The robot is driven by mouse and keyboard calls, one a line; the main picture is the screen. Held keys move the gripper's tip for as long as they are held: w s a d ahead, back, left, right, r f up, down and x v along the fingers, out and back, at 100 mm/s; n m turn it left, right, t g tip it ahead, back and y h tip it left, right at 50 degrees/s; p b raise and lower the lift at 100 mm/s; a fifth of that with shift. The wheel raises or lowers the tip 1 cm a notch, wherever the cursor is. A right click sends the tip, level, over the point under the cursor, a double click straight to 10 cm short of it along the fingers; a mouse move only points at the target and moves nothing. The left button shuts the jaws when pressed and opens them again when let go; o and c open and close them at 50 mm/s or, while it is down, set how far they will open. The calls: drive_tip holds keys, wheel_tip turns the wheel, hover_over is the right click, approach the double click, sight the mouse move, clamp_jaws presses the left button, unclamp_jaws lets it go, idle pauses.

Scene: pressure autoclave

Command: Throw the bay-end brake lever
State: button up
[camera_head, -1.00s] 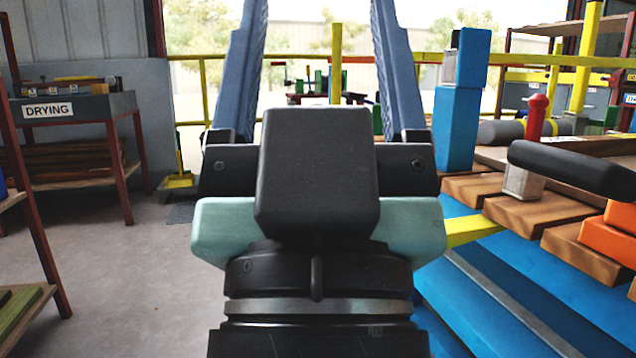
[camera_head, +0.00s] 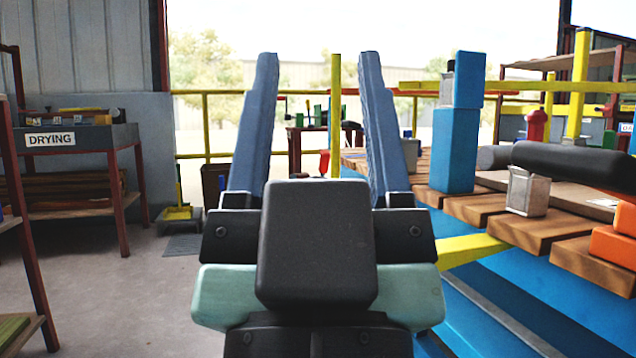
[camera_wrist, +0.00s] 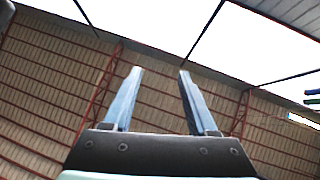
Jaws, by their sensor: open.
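My gripper (camera_head: 318,55) is open and empty, its two blue fingers upright in the middle of the head view. In the wrist view my gripper (camera_wrist: 160,72) also shows open, with only roof and wall behind it. A small red handle (camera_head: 324,162) shows between the fingers, farther off, near a yellow post (camera_head: 336,110). Another red grip (camera_head: 537,125) stands upright at the right, behind a black padded bar (camera_head: 575,168). I cannot tell for sure which of these is the bay-end brake lever. Neither touches my gripper.
A blue frame with wooden slats (camera_head: 480,208) fills the right side, with a blue post (camera_head: 455,150) close to my right finger. A yellow bar (camera_head: 470,250) juts out beside my gripper. The drying table (camera_head: 75,140) stands at left. The floor (camera_head: 130,290) at left is clear.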

drive_tip(key=shift+r+p, duration=0.3)
drive_tip(key=shift+r, duration=0.1)
drive_tip(key=shift+c, duration=1.2)
wheel_tip(320, 180, up, 5)
drive_tip(key=p, duration=0.5)
drive_tip(key=shift+r, duration=0.2)
clamp_jaws()
wheel_tip(320, 180, up, 26)
drive_tip(key=p, duration=2.6)
drive_tip(key=shift+w, duration=0.15)
